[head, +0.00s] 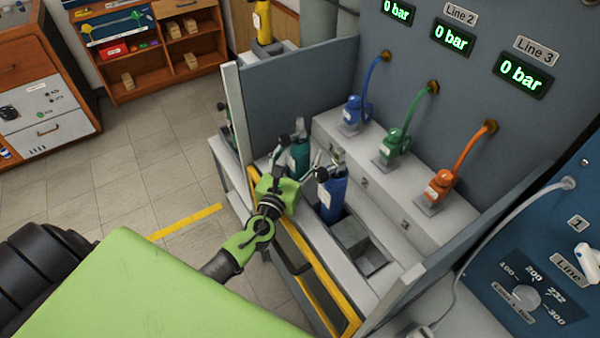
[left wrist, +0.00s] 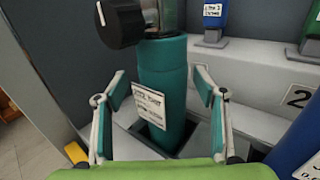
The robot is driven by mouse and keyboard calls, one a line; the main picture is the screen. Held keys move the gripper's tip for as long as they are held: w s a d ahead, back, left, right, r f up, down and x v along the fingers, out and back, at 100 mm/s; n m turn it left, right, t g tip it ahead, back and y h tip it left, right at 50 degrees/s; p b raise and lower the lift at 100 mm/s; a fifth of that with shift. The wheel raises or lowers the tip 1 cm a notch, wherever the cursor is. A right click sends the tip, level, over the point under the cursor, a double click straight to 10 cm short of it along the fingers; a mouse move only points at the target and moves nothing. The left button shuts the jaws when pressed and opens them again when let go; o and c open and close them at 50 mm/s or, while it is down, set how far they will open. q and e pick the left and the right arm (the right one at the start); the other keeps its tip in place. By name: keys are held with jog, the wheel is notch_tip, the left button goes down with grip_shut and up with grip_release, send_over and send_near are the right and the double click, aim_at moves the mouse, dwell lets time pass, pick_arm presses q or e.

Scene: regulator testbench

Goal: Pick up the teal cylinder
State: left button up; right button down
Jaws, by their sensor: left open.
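The teal cylinder (head: 299,156) stands upright in a slot at the far end of the bench's row. In the left wrist view the teal cylinder (left wrist: 163,75) has a black knob on top and a white label on its front. My left gripper (head: 294,168) is open in front of it. In the left wrist view the fingers of my left gripper (left wrist: 161,90) are spread to the left and right of the cylinder, with a gap showing on each side. The cylinder's base is partly hidden in its slot. My right gripper is not in view.
A blue cylinder (head: 332,196) stands close on the right, also seen in the left wrist view (left wrist: 298,150). An empty slot (head: 362,255) lies beyond it. A grey side panel (head: 300,105) rises behind the teal cylinder. A yellow rail (head: 318,276) runs along the bench front.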

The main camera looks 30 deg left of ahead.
aim_at(299, 117)
pick_arm(q)
jog(key=shift+c, duration=0.4)
jog(key=c, duration=1.3)
jog(key=shift+r, duration=0.2)
jog(key=shift+c, duration=0.4)
notch_tip(299, 117, up, 16)
jog(key=p, duration=1)
jog(key=shift+r, duration=1)
